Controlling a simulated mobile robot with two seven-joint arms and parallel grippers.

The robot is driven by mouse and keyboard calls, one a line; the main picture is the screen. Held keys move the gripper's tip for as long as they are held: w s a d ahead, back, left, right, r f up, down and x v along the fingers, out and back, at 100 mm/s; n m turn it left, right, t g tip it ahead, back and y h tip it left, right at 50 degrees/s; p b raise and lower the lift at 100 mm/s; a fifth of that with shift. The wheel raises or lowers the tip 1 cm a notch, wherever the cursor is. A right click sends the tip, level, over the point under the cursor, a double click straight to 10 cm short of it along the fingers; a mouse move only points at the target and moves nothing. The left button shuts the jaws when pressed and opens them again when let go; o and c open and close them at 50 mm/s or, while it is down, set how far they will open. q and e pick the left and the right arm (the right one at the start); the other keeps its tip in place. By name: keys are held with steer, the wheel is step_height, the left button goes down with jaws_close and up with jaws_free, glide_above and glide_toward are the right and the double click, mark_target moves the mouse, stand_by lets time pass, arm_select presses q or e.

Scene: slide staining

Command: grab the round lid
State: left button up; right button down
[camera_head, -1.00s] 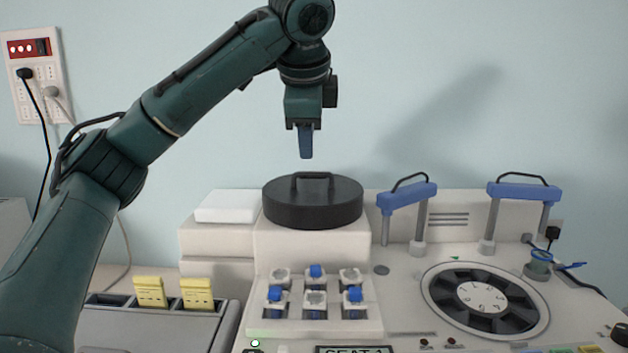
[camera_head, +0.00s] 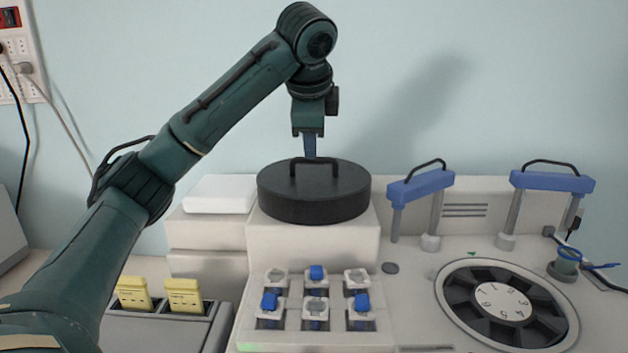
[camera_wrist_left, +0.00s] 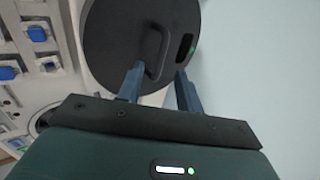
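The round lid (camera_head: 314,202) is a black disc with an arched handle (camera_head: 292,168) on top. It sits on a white raised block (camera_head: 312,238) at the back of the machine. My left gripper (camera_head: 310,152) points down just above and behind the handle in the head view. In the left wrist view, the lid (camera_wrist_left: 125,35) fills the upper middle. The two blue fingers of my left gripper (camera_wrist_left: 158,82) are apart, with the handle (camera_wrist_left: 155,52) near the gap between their tips. I cannot tell whether they touch it. My right gripper is out of view.
A white box (camera_head: 220,194) lies left of the lid. Blue-handled frames (camera_head: 421,187) stand to the right, beside a round slide carousel (camera_head: 503,303). A rack of bottles with blue caps (camera_head: 316,305) is in front. Yellow-tabbed trays (camera_head: 184,296) are at lower left.

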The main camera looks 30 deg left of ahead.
mark_target(308, 178)
arm_select(q)
steer(key=shift+a+x, duration=0.15)
steer(key=shift+x, duration=1.35)
steer(key=shift+a+x, duration=0.1)
steer(key=shift+x, duration=1.35)
steer(key=shift+s, duration=0.15)
steer(key=shift+c, duration=0.6)
jaws_close()
